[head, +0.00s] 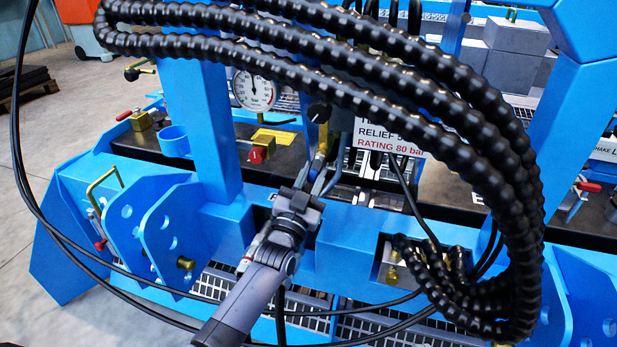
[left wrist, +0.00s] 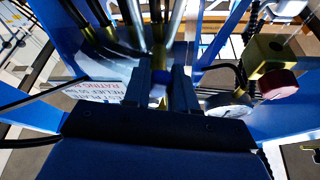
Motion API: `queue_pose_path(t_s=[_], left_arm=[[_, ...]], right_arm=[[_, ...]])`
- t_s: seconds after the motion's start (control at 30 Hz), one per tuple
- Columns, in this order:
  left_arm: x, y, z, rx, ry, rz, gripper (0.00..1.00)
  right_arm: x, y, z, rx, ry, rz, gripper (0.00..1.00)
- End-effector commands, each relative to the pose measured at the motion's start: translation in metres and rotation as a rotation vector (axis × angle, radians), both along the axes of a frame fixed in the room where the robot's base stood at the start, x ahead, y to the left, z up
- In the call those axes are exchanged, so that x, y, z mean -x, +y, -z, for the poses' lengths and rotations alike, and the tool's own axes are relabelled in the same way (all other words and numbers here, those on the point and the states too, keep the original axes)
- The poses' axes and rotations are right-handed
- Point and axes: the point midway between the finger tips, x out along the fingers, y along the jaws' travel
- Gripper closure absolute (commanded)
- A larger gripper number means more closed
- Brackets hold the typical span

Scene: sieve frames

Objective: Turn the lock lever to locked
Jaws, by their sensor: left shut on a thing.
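My right gripper is not in view.
Thick black ribbed hoses (head: 420,90) arch across the front and right. A pressure gauge (head: 254,90), a red knob (head: 256,155) and a white rating plate (head: 385,138) are close by. Thin black cables cross near my arm. Open floor (head: 45,120) lies at the left.

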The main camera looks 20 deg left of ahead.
Motion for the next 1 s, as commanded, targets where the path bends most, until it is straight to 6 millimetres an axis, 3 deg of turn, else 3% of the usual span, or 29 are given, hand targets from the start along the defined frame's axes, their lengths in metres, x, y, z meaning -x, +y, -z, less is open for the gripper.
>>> queue_pose_path(t_s=[0.3, 0.83, 0.87, 0.9, 0.93, 1.0], left_arm=[[0.0007, -0.0064, 0.0027, 0.12, 0.008, 0.001, 1.0], [0.0006, -0.0069, 0.0024, 0.141, 0.008, 0.001, 1.0], [0.0006, -0.0069, 0.0024, 0.141, 0.008, 0.001, 0.71], [0.0006, -0.0069, 0.0024, 0.14, 0.008, 0.001, 0.58], [0.0006, -0.0069, 0.0024, 0.14, 0.007, 0.001, 0.53], [0.0005, -0.0068, 0.0021, 0.14, 0.007, 0.001, 0.53]], right_arm=[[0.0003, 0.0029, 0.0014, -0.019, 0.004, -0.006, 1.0], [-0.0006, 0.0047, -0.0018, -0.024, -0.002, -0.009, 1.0], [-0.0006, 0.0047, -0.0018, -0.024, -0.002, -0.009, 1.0], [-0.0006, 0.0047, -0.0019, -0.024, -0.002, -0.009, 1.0], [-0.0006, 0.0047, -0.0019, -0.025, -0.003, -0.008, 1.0], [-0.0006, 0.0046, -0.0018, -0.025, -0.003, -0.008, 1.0]])
